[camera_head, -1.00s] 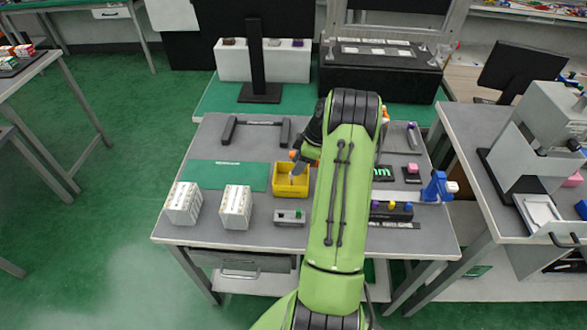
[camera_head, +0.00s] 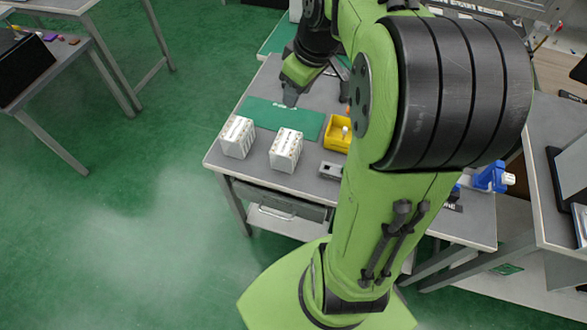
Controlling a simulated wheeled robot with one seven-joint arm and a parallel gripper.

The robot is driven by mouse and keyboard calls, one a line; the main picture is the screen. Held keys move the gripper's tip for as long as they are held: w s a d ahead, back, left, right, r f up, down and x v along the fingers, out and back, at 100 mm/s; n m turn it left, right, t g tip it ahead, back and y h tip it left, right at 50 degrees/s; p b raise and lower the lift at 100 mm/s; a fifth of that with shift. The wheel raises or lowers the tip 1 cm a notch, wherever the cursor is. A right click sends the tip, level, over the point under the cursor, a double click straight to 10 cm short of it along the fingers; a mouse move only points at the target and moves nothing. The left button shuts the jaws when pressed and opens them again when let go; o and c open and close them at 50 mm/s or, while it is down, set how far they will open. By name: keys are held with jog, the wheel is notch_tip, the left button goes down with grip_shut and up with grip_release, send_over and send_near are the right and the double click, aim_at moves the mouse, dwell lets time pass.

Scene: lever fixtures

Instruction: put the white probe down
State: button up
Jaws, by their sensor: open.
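My gripper (camera_head: 290,98) points down over the green mat (camera_head: 262,114), near its far edge. Its jaws are open, and no probe shows between them. A small white piece (camera_head: 346,130) with a rounded top stands in the yellow bin (camera_head: 333,146), right of the mat. It may be the white probe, but it is too small to be sure. The bin's right side is hidden behind my arm.
Two white boxes, one at the left (camera_head: 237,137) and one nearer the middle (camera_head: 286,150), stand along the front of the grey table (camera_head: 216,150). A small grey block (camera_head: 330,171) sits by the bin. A blue fixture (camera_head: 489,177) is at the right. My arm hides much of the table.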

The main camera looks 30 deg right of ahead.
jog(key=s+a+m+t, duration=0.1)
jog(key=s+a+m, duration=0.1)
jog(key=s+a, duration=0.4)
jog(key=s+a+m+t, duration=0.1)
jog(key=s+a, duration=0.4)
jog(key=s, duration=0.5)
jog(key=shift+s+a+r+m+h, duration=0.25)
jog(key=shift+a+m+h, duration=0.1)
jog(key=shift+m, duration=0.25)
jog(key=shift+w, duration=0.1)
notch_tip(320, 180, up, 2)
jog(key=shift+r+p, duration=0.2)
jog(key=shift+p, duration=0.95)
